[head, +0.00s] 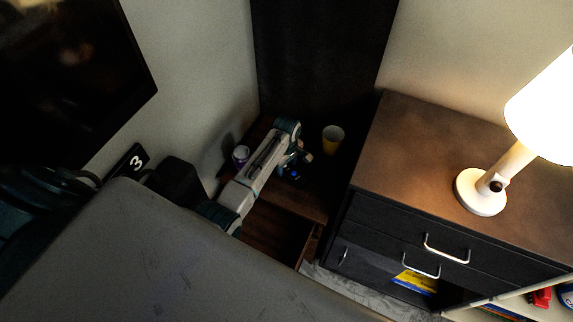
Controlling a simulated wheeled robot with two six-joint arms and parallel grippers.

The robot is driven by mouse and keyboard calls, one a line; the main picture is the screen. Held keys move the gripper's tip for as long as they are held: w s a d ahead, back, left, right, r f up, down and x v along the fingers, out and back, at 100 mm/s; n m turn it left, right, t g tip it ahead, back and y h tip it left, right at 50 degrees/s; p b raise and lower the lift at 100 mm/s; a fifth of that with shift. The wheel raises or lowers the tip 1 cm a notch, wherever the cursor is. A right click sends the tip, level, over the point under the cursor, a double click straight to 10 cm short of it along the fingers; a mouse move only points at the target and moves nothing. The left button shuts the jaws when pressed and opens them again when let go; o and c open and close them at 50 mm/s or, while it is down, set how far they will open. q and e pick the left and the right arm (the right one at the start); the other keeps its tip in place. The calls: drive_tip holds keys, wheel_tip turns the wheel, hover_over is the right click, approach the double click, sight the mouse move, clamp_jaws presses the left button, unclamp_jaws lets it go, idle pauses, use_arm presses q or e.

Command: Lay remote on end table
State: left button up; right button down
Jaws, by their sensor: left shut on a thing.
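The end table (310,200) is a low dark brown wooden piece in the corner, with an open drawer or compartment (277,235) at its front. My left gripper (293,170) is over the table top, at the end of my arm that reaches in from the lower left. It is shut on a small dark thing, apparently the remote. The remote's outline is too dark and too hidden by the gripper to make out. I cannot tell whether it touches the table top. My right gripper is not in view.
A taller dresser (450,150) with a lit lamp (482,192) rises at right. A grey surface (150,265) fills the lower left.

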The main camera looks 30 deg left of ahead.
sight(286, 168)
use_arm(q)
drive_tip(key=shift+f, duration=0.1)
drive_tip(key=o, duration=1.1)
wheel_tip(286, 168, up, 12)
drive_tip(key=shift+r, duration=0.2)
drive_tip(key=shift+s+f, duration=0.1)
